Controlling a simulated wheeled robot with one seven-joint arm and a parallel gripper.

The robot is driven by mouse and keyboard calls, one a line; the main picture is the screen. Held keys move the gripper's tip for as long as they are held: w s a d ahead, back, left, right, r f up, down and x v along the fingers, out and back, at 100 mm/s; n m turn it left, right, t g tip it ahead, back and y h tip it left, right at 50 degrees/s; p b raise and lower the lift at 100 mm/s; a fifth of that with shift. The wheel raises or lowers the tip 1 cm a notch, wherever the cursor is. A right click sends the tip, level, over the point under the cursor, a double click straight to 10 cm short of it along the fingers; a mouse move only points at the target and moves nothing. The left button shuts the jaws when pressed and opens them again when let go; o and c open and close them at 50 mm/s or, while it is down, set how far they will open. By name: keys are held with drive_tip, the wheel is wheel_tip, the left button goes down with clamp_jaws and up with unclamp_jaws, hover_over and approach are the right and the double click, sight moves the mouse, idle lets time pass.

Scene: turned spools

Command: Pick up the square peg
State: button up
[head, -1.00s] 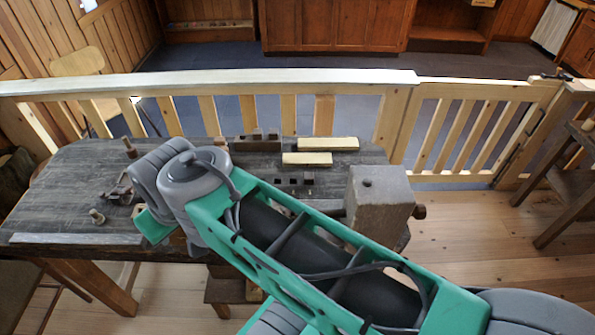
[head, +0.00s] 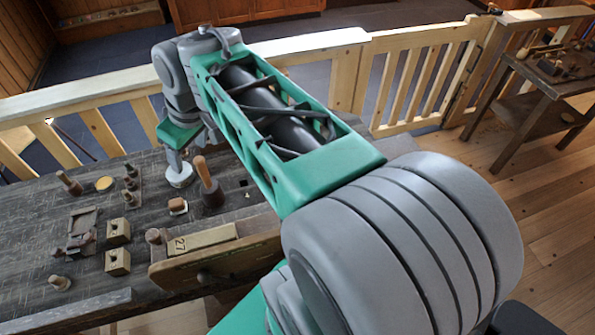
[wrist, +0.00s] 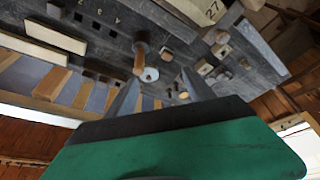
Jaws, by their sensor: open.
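My gripper (head: 177,163) is open and points down over the back of the dark bench, beside a mallet-like tool (head: 208,184). In the wrist view my gripper (wrist: 162,76) has its two fingers spread. A pale round piece (wrist: 150,74) shows between them, and it also shows below the gripper in the head view (head: 180,177). A small block with a light, squarish top (head: 178,206) stands just in front of the mallet, apart from the fingers. It may be the square peg, but I cannot tell surely.
The bench (head: 60,205) also carries two wooden blocks with holes (head: 118,231), several dark pegs (head: 69,182) at the left, and a long piece marked 27 (head: 203,238) at the front. A pale railing (head: 320,42) runs behind. My arm hides the bench's right part.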

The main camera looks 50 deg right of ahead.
drive_tip(key=w+d+f+n+g+y+b, duration=0.1)
drive_tip(key=d+f+n+b, duration=0.1)
drive_tip(key=d+f, duration=0.45)
drive_tip(key=w+d+f+n+b, duration=0.1)
drive_tip(key=d+f+n+b, duration=0.15)
drive_tip(key=d, duration=0.65)
drive_tip(key=w+d+f+n+g+y+b, duration=0.1)
drive_tip(key=w+d+f+b, duration=0.15)
drive_tip(key=d+f, duration=0.4)
drive_tip(key=s+d+f+n+y+b, duration=0.1)
drive_tip(key=s+d+f+n, duration=0.1)
drive_tip(key=s+d+f, duration=0.3)
drive_tip(key=s+d+f+n+b, duration=0.1)
drive_tip(key=s+d+f, duration=0.1)
drive_tip(key=d, duration=0.4)
drive_tip(key=shift+n, duration=0.25)
drive_tip(key=b+x, duration=0.1)
drive_tip(key=x, duration=0.1)
drive_tip(key=b+x, duration=0.1)
drive_tip(key=x, duration=0.1)
drive_tip(key=b+x, duration=0.1)
drive_tip(key=x, duration=0.2)
drive_tip(key=shift+s+d+f, duration=0.2)
drive_tip(key=shift+d+f, duration=0.05)
drive_tip(key=shift+d, duration=0.05)
drive_tip(key=shift+f, duration=0.2)
drive_tip(key=shift+c, duration=0.5)
drive_tip(key=shift+w, duration=0.1)
clamp_jaws()
